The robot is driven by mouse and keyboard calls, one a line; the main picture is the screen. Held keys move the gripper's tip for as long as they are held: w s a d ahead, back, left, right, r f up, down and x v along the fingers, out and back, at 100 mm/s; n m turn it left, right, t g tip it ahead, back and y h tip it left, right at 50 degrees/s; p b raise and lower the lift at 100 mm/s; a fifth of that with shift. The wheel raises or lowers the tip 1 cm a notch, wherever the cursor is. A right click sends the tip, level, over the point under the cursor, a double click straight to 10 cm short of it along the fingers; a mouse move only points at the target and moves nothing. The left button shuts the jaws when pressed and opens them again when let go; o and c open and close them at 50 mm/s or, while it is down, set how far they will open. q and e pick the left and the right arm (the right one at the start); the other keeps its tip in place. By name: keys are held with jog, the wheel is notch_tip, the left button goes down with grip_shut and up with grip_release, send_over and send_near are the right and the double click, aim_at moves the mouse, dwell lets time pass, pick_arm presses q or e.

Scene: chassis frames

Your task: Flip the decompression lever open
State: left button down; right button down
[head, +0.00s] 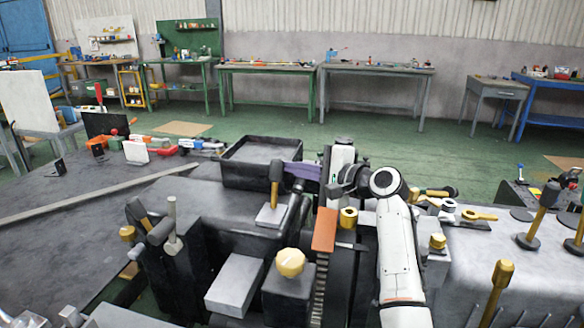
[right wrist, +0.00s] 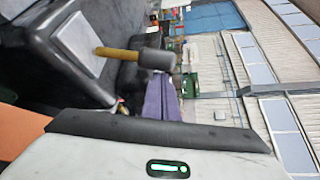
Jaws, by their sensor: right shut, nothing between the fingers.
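A lever (head: 274,192) with a brass-coloured shaft and a dark cylindrical head stands upright on a light grey plate (head: 268,217), left of centre in the head view. It is the likely decompression lever. In the right wrist view the same lever (right wrist: 122,54) shows with its head close to my fingertips. My right gripper (head: 287,168) reaches in from the right with purple fingers, shut and empty. Its tips are right beside the lever's head; whether they touch it I cannot tell. The right gripper also shows in the right wrist view (right wrist: 161,80). My left gripper is not in view.
A black open tray (head: 262,178) lies behind the lever. A brass knob (head: 290,262) on a dark block, an orange-topped part (head: 324,230) and a grey-handled lever (head: 172,218) stand nearby. More upright brass-and-black handles stand at right. Workbenches line the far wall.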

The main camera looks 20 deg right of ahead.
jog(key=shift+w+a, duration=0.25)
jog(key=shift+w, duration=0.15)
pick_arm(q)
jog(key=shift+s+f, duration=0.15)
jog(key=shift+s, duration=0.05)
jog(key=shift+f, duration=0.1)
pick_arm(e)
jog(key=shift+s+f, duration=0.1)
